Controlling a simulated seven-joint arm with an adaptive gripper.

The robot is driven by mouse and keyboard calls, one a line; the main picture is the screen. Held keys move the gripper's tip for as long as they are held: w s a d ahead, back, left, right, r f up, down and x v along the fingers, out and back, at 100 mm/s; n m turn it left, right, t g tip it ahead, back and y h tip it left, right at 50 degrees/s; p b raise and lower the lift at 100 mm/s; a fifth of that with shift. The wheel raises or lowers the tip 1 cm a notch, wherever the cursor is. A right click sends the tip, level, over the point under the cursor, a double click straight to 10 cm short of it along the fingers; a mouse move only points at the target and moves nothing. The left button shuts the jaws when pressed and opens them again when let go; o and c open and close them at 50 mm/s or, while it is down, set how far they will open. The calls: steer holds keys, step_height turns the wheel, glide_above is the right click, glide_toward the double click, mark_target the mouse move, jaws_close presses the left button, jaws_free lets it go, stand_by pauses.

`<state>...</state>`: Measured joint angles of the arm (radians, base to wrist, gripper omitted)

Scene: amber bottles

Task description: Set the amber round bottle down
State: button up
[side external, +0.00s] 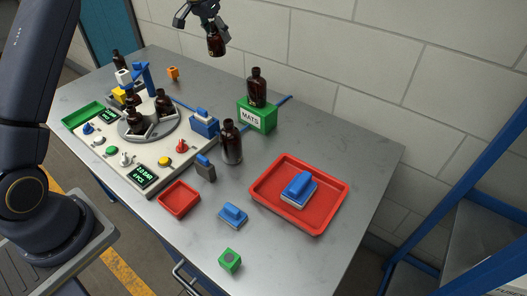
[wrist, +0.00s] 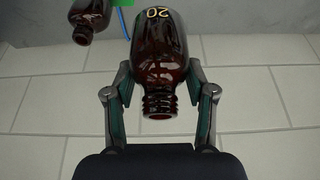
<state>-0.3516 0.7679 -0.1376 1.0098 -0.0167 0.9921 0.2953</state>
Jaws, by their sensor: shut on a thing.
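My gripper (side external: 208,24) is high above the back of the table, shut on an amber round bottle (side external: 216,44). The held bottle hangs in the air, well clear of the tabletop. In the wrist view the bottle (wrist: 160,45) sits between the two fingers of my gripper (wrist: 162,82), its threaded neck toward the camera and yellow "20" marking on its body. Another amber bottle (side external: 257,88) stands on a green box labelled MATS (side external: 258,117). One more amber bottle (side external: 231,142) stands on the grey table (side external: 345,160).
A round turntable (side external: 150,124) with several amber bottles sits on a control panel at left. A red tray (side external: 327,223) holds a blue-and-white block. A small red tray (side external: 180,198), blue block (side external: 233,215) and green cube (side external: 229,260) are in front. The table's right back is clear.

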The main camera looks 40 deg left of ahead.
steer(key=s+d+m+h, duration=0.1)
steer(key=s+d, duration=0.2)
steer(key=d, duration=0.7)
steer(key=s+d+m, duration=0.2)
steer(key=s+d, duration=0.1)
steer(key=d, duration=0.6)
steer(key=s+d+m+h, duration=0.1)
steer(key=s+d, duration=0.3)
steer(key=d, duration=0.6)
step_height(320, 180, down, 11)
steer(key=w+d+f, duration=0.1)
steer(key=w+f, duration=0.2)
steer(key=w, duration=0.1)
steer(key=w+d+f, duration=0.1)
steer(key=w+f, duration=0.3)
steer(key=w, duration=0.1)
steer(key=w+d+f, duration=0.1)
steer(key=w+f, duration=0.2)
steer(key=w, duration=0.1)
steer(key=shift+w+d+f, duration=0.15)
steer(key=shift+w, duration=0.25)
steer(key=shift+f, duration=1.45)
